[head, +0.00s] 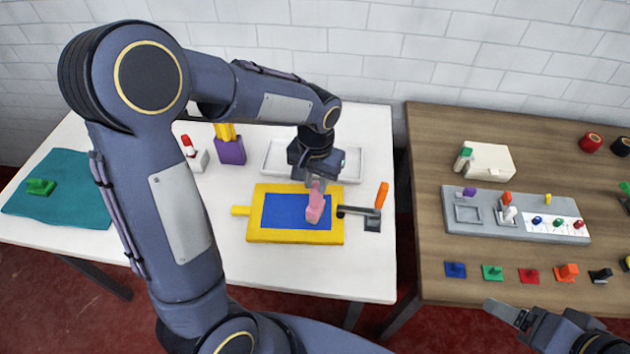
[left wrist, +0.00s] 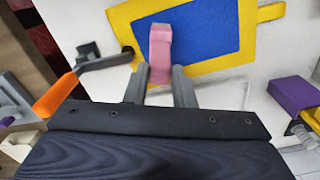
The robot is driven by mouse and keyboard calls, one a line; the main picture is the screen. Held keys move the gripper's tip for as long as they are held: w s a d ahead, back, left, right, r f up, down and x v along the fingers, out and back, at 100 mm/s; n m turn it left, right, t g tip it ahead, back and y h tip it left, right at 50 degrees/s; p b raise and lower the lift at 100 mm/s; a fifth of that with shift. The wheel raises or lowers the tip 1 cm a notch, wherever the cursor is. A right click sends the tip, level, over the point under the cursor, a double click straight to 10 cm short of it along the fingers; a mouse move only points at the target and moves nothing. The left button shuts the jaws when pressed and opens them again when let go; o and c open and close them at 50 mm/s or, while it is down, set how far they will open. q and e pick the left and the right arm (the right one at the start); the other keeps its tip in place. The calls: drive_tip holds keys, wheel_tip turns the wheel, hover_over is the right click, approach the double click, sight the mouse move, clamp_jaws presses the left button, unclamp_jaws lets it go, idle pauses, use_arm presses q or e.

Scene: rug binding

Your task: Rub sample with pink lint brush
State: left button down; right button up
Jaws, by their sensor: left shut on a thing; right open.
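The pink lint brush (head: 315,207) is held in my left gripper (head: 318,184), above or on the blue sample (head: 283,211) in its yellow frame. I cannot tell whether the brush touches the blue surface. In the left wrist view the pink brush (left wrist: 160,50) stands between the two grey fingers of my left gripper (left wrist: 158,85), with the blue sample (left wrist: 205,30) and yellow frame (left wrist: 248,20) beyond it. My right gripper (head: 505,312) is open and empty at the lower right, by the wooden table's front edge; only part of it shows.
A black lever with an orange handle (head: 382,195) stands just right of the frame. A white tray (head: 275,160) and a purple holder (head: 230,151) lie behind. A teal mat (head: 75,210) is at left. The wooden table (head: 430,150) holds a grey board (head: 455,230) and several coloured blocks.

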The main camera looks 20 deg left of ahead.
use_arm(q)
drive_tip(key=r+p, duration=0.2)
drive_tip(key=r, duration=0.1)
drive_tip(key=shift+w+d, duration=0.1)
drive_tip(key=shift+d, duration=0.2)
drive_tip(key=shift+a+r+p, duration=0.15)
drive_tip(key=shift+r+p, duration=0.2)
drive_tip(key=shift+r, duration=0.05)
drive_tip(key=shift+d+r+p, duration=0.2)
drive_tip(key=shift+r+p, duration=0.7)
drive_tip(key=shift+r, duration=0.25)
drive_tip(key=shift+r+p, duration=0.75)
drive_tip(key=shift+r, duration=0.2)
